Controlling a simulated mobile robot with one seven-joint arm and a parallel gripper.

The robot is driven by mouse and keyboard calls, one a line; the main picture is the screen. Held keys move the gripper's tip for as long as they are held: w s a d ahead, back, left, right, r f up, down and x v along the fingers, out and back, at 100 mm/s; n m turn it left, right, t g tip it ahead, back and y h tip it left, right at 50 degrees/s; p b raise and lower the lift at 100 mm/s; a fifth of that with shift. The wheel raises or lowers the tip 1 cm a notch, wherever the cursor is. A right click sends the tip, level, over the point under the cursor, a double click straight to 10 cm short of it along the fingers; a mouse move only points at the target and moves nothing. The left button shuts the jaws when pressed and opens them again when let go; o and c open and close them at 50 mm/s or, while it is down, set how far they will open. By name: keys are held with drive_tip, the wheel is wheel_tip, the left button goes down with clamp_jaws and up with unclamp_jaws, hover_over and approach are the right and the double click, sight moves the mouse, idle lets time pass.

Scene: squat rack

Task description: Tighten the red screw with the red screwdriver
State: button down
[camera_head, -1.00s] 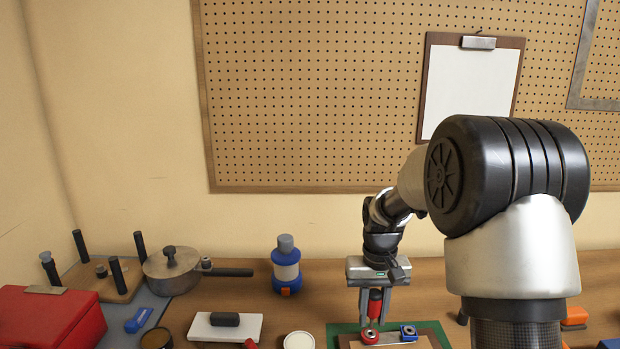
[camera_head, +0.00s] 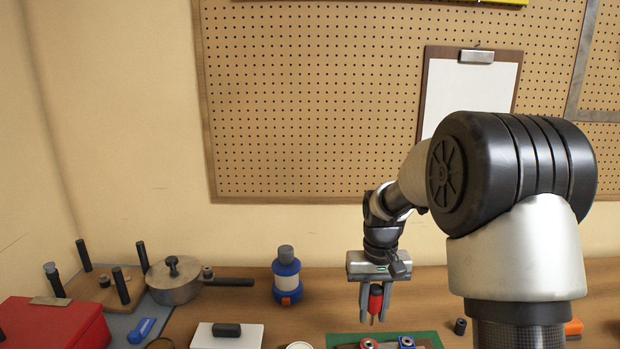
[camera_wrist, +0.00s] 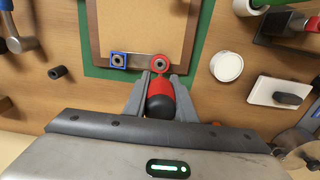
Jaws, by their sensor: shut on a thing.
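My gripper (camera_head: 373,308) is shut on the red screwdriver (camera_head: 375,298), whose red and black handle (camera_wrist: 160,98) sits between the fingers in the wrist view. The screwdriver points down, its thin tip above the board and apart from the red screw as far as I can see. The red screw (camera_head: 368,344) is a red ring with a dark metal centre; it also shows in the wrist view (camera_wrist: 160,64) just beyond the handle. A blue screw (camera_wrist: 118,60) sits beside it on the same metal strip. The tip is hidden in the wrist view.
The green mat (camera_head: 428,336) lies under the board. A blue bottle (camera_head: 287,277), a pot (camera_head: 174,283), a white block (camera_head: 226,340) and a red box (camera_head: 50,325) stand to the left. A dark cylinder (camera_head: 460,326) stands to the right.

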sight(376, 286)
drive_tip(key=shift+r+p, duration=1.7)
drive_tip(key=shift+r, duration=0.8)
